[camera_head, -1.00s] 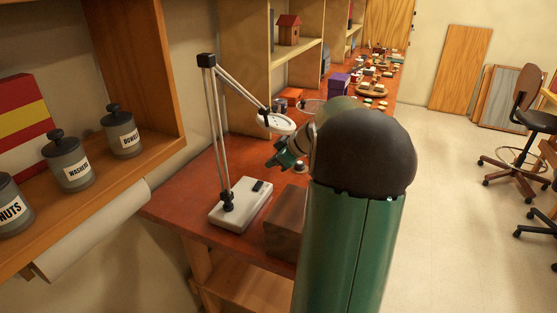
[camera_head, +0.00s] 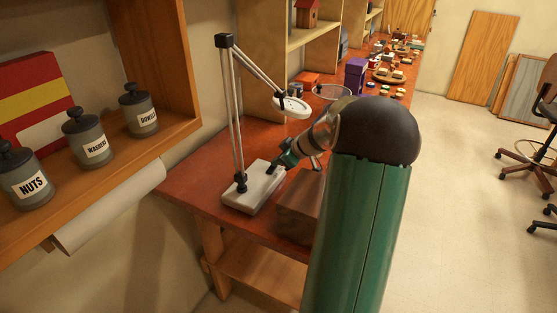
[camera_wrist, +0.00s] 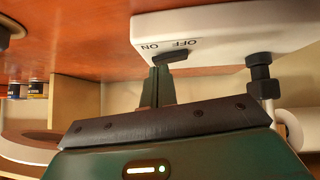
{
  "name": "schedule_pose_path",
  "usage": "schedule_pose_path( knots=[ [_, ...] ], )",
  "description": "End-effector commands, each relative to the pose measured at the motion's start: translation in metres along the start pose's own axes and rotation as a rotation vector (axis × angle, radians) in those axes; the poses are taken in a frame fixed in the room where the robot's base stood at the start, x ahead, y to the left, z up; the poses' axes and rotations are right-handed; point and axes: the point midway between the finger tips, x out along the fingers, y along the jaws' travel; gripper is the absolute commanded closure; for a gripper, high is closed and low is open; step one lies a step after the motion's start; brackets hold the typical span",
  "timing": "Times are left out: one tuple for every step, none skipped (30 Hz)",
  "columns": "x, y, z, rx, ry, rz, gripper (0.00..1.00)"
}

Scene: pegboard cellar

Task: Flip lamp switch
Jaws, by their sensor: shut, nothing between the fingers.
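The desk lamp has a white base (camera_head: 255,190) on the red-brown workbench, a jointed silver arm and a round white head (camera_head: 292,106). In the wrist view the base (camera_wrist: 225,30) appears upside down, with ON and OFF lettering beside a black rocker switch (camera_wrist: 172,57). My gripper (camera_head: 275,168) is over the lamp base in the head view and hides the switch there. In the wrist view my gripper (camera_wrist: 155,68) is shut and empty. Its tips are at the switch's ON end, touching or nearly so. I cannot tell which way the rocker is tilted.
A brown wooden block (camera_head: 301,205) stands right of the lamp base, close to my arm. Labelled jars (camera_head: 88,138) sit on the left shelf. Open floor lies to the right.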

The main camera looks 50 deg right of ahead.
Motion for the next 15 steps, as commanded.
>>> schedule_pose_path(
  knots=[
    [0.0023,0.0011,0.0015,0.014,0.001,-0.015,1.0],
    [0.0036,0.0019,0.0027,0.027,0.001,-0.027,1.0],
    [0.0057,0.0027,0.005,0.047,0.0,-0.049,1.0],
    [0.0044,0.0021,0.004,0.043,0.0,-0.044,1.0],
    [0.0042,0.0019,0.0039,0.042,0.0,-0.043,1.0],
    [0.0042,0.0017,0.0041,0.042,0.0,-0.043,1.0],
    [0.0043,0.0016,0.0042,0.042,0.0,-0.043,1.0],
    [0.0043,0.0015,0.0043,0.042,0.0,-0.043,1.0],
    [0.0043,0.0014,0.0043,0.042,0.0,-0.043,1.0],
    [0.0043,0.0012,0.0043,0.042,0.0,-0.043,1.0],
    [0.0042,0.0007,0.0042,0.042,0.0,-0.043,1.0],
    [0.004,-0.0001,0.004,0.042,0.0,-0.044,1.0],
    [0.0038,-0.001,0.0038,0.042,-0.001,-0.044,1.0],
    [0.0035,-0.0021,0.0034,0.042,0.0,-0.044,1.0],
    [0.003,-0.0038,0.0029,0.042,0.0,-0.045,1.0]
  ],
)
